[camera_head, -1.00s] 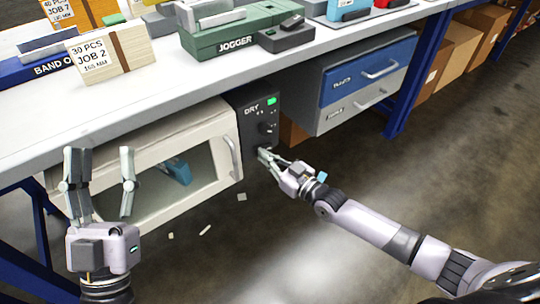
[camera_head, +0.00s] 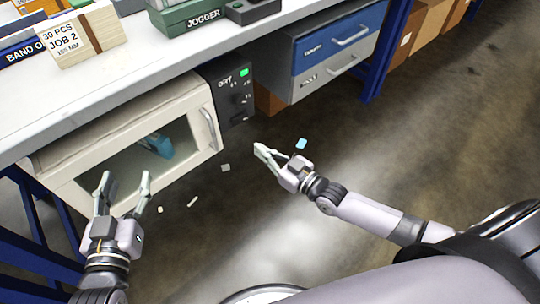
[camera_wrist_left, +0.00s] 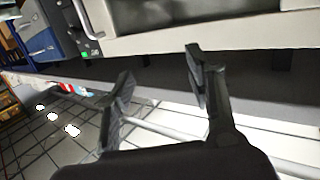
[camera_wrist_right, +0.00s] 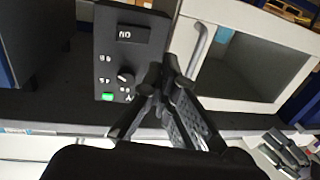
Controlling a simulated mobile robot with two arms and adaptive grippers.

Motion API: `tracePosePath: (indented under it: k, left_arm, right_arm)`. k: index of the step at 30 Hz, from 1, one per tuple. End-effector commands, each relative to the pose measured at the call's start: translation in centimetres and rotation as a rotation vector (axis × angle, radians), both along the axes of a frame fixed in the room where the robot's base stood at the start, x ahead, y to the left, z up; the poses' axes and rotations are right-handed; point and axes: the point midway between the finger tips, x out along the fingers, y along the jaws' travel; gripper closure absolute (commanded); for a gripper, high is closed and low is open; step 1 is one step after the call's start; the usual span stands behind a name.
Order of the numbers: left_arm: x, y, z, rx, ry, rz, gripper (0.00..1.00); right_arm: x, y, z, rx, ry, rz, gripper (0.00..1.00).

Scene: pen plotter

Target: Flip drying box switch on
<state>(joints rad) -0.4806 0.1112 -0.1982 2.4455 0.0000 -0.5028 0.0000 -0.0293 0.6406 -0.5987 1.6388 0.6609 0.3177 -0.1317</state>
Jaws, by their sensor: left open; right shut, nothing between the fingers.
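The drying box (camera_head: 137,115) is a cream box with a glass door under the bench. Its dark DRY control panel (camera_head: 219,76) is at its right end, with a lit green lamp (camera_head: 244,72) and a round knob (camera_head: 240,98). In the right wrist view, where the panel is upside down, a black rocker switch (camera_wrist_right: 133,34) with pale lettering shows; its tilt is unclear. My right gripper (camera_head: 259,150) is shut and empty, apart from the panel, below and right of it. My left gripper (camera_head: 126,184) is open and empty in front of the door.
A blue object (camera_head: 158,146) is inside the box. The door has a vertical handle (camera_head: 209,128). A blue and grey drawer unit (camera_head: 335,52) hangs right of the panel. Small scraps (camera_head: 192,201) and a blue piece (camera_head: 301,144) lie on the floor. Floor to the right is clear.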

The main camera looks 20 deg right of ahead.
Motion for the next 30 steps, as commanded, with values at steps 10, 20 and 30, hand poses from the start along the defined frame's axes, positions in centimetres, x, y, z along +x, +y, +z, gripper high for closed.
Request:
tracePosePath:
  k: [10,20,30]
  left_arm:
    - [-1.3,0.9,-3.7,0.051,0.205,0.014,0.51]
    - [-1.4,1.0,-4.0,0.055,0.22,0.015,0.51]
    - [-1.4,1.0,-4.0,0.054,0.218,0.014,0.51]
  right_arm:
    - [-2.9,-0.6,0.1,0.0,0.0,0.0,1.0]
    - [-3.0,-0.6,0.0,0.0,-0.001,0.0,1.0]
    - [-3.1,-0.3,0.1,0.003,0.001,0.003,1.0]
